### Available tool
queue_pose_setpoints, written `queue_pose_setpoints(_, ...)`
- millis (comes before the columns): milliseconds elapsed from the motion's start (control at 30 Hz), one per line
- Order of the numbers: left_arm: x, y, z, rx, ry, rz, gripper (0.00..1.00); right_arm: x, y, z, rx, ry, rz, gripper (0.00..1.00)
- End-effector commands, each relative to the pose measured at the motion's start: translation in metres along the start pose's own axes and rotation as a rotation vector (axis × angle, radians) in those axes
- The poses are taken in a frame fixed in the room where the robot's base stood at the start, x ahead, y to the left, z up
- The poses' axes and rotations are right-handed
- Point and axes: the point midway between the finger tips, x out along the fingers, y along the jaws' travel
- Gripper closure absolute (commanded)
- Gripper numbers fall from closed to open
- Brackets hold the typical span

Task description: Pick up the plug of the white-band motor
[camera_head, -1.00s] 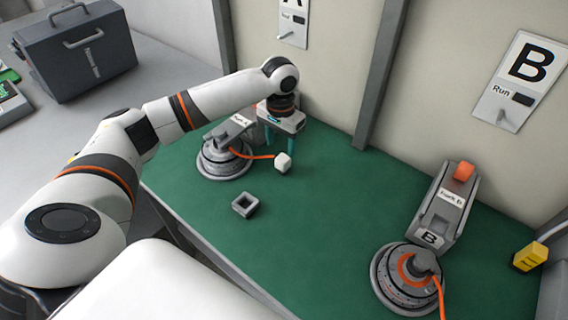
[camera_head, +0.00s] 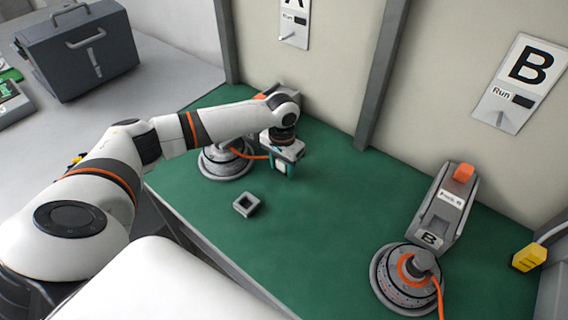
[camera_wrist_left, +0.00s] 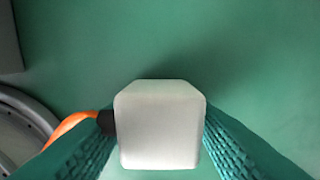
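The left motor (camera_head: 222,163) is a round grey hub on the green bench, partly hidden behind my left arm. An orange cable runs from it to its white plug, a block with bevelled edges in the left wrist view (camera_wrist_left: 160,128). My left gripper (camera_head: 284,166) points down at the bench, its teal fingers on both sides of the plug. In the wrist view the fingers are close against the plug's sides, and the cable with its black boot leaves on the left. A second motor (camera_head: 404,278) with an orange ring sits at the right. My right gripper is out of view.
A small square grey socket (camera_head: 246,204) lies on the bench in front of the left motor. A grey stand marked B (camera_head: 441,212) stands behind the right motor. A yellow connector (camera_head: 529,257) is at the right edge.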

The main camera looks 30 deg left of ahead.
Motion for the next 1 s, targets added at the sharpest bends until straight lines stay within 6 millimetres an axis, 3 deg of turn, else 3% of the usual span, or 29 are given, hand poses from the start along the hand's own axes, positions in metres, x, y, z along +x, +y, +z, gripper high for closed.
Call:
queue_pose_setpoints(33,0.000,0.000,0.000,0.000,0.000,0.000,0.63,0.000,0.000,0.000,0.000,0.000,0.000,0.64)
queue_pose_setpoints(267,-0.001,0.000,0.000,0.000,-0.001,0.000,0.99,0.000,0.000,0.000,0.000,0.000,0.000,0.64)
queue_pose_setpoints(567,-0.008,0.000,0.001,0.000,-0.003,-0.001,0.99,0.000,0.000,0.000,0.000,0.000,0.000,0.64)
queue_pose_setpoints(1000,-0.087,0.000,0.001,-0.001,-0.003,-0.002,0.99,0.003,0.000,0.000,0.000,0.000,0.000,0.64)
